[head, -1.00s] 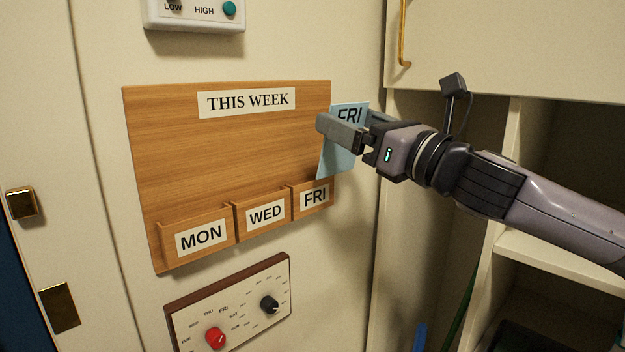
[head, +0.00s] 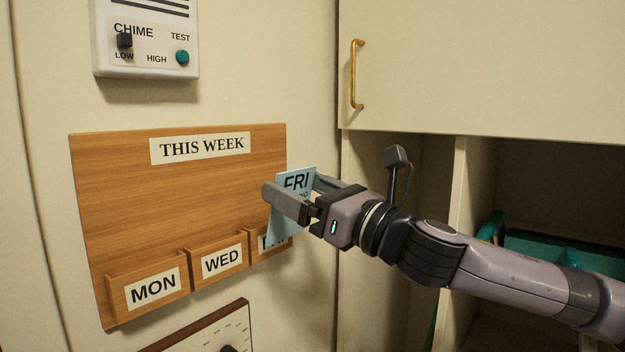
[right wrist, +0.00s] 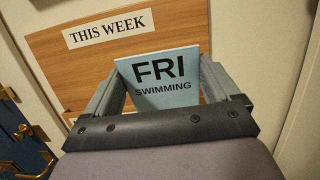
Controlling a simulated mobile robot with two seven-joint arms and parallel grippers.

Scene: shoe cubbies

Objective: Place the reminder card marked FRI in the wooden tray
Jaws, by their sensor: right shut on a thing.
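The light blue card marked FRI (head: 280,222) is held by my right gripper (head: 293,197) in front of the right edge of the wooden board (head: 170,200). In the right wrist view the card (right wrist: 163,77) reads FRI SWIMMING and stands between the two fingers (right wrist: 158,88). The gripper is shut on it. In the head view the card's lower part covers much of the label on the rightmost pocket (head: 287,249); whether it is inside that pocket I cannot tell. No separate wooden tray shows. My left gripper is not in view.
Pockets marked MON (head: 150,289) and WED (head: 220,262) are on the board's lower edge. A chime box (head: 147,40) is above and a dial panel (head: 215,330) below. A cupboard with a brass handle (head: 356,75) and open cubbies with a teal bin (head: 560,247) are at right.

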